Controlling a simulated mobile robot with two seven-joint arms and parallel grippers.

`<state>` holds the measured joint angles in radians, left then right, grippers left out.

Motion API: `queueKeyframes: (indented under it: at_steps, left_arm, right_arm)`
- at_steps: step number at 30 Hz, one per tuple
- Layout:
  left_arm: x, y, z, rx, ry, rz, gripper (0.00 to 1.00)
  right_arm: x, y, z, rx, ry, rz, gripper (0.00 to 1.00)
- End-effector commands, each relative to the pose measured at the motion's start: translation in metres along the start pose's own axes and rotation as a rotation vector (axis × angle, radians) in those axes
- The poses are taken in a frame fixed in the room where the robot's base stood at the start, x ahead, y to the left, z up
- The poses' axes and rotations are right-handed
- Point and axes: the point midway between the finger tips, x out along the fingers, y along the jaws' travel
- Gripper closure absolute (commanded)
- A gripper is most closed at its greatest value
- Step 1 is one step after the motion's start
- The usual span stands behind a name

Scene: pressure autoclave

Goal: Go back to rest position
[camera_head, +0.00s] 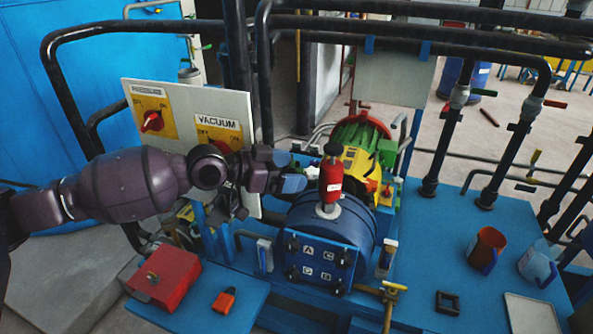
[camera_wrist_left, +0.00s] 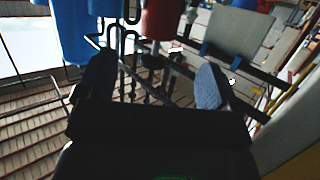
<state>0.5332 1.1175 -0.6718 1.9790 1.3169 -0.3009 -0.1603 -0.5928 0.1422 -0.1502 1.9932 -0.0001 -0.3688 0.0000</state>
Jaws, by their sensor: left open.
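My left gripper (camera_head: 290,170) is open in the head view, and its arm comes in from the left. Its fingertips are just left of the red valve handle (camera_head: 331,180) that stands upright on top of the blue autoclave (camera_head: 330,235). I cannot tell whether they touch it. In the left wrist view the two fingers of the gripper (camera_wrist_left: 155,78) are spread apart with nothing between them. My right gripper is not in view.
A white panel (camera_head: 135,95) with red pressure and vacuum knobs stands behind my left arm. A red box (camera_head: 165,275) and an orange padlock (camera_head: 223,300) lie in front. Red mug (camera_head: 487,248) and blue-white mug (camera_head: 538,263) stand at right. Dark pipes (camera_head: 420,25) run overhead.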

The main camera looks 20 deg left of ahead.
Motion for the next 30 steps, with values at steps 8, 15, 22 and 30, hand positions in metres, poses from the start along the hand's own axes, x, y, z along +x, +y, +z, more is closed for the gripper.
queueKeyframes:
  at_steps: [8,15,22,30]
  left_arm:
    - [-0.001,0.0,0.0,0.0,0.0,0.0,0.14]
    - [-0.001,0.0,0.0,-0.001,0.0,0.0,0.14]
    - [0.006,0.014,0.028,-0.02,0.008,-0.006,0.14]
    - [0.014,0.05,0.107,-0.074,0.032,-0.091,0.14]
  right_arm:
    - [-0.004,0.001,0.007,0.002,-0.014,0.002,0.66]
    - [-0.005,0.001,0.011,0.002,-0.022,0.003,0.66]
    - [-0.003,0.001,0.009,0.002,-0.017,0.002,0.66]
    - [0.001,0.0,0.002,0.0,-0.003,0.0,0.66]
